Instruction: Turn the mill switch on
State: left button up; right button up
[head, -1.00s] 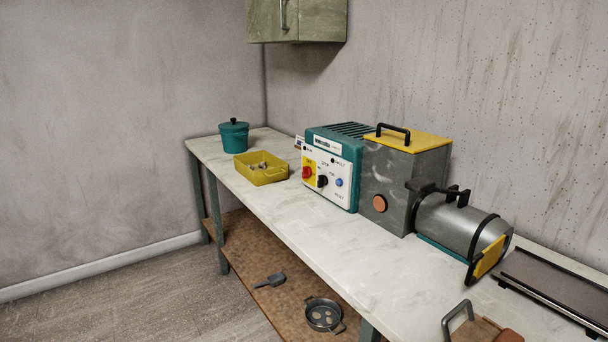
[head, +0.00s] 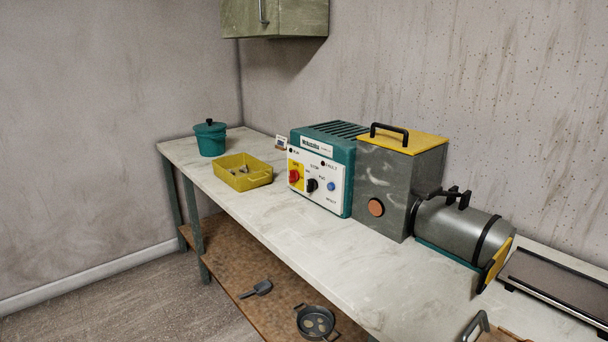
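The mill stands on the long pale worktop (head: 300,240) in the head view. Its teal control box (head: 322,168) has a white front panel (head: 337,196). On that panel are a red knob on a yellow plate (head: 294,176), a black knob (head: 312,185) and a blue button (head: 331,187). The panel lettering is too small to read surely, so I cannot tell which way the knobs are set. Right of it are the grey mill housing (head: 400,185) with a yellow lid and a grey cylinder (head: 455,232). Neither of my grippers is in view.
A yellow tray (head: 228,181) with small pieces and a teal lidded pot (head: 211,140) stand left of the control box. A scoop (head: 256,289) and a dark pan (head: 317,322) lie on the lower shelf. A wall cabinet (head: 285,18) hangs above. The worktop's front strip is clear.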

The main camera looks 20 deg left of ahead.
aim_at(294, 175)
jog(key=i+j+z, duration=0.15)
jog(key=j, duration=0.45)
jog(key=i+j+z, duration=0.15)
jog(key=j, duration=0.45)
jog(key=j+z, duration=0.15)
jog(key=j, duration=0.45)
jog(key=i+j, duration=0.1)
jog(key=j, duration=0.8)
jog(key=i+j, duration=0.1)
jog(key=j, duration=0.8)
jog(key=i+j+z, duration=0.1)
jog(key=j, duration=0.8)
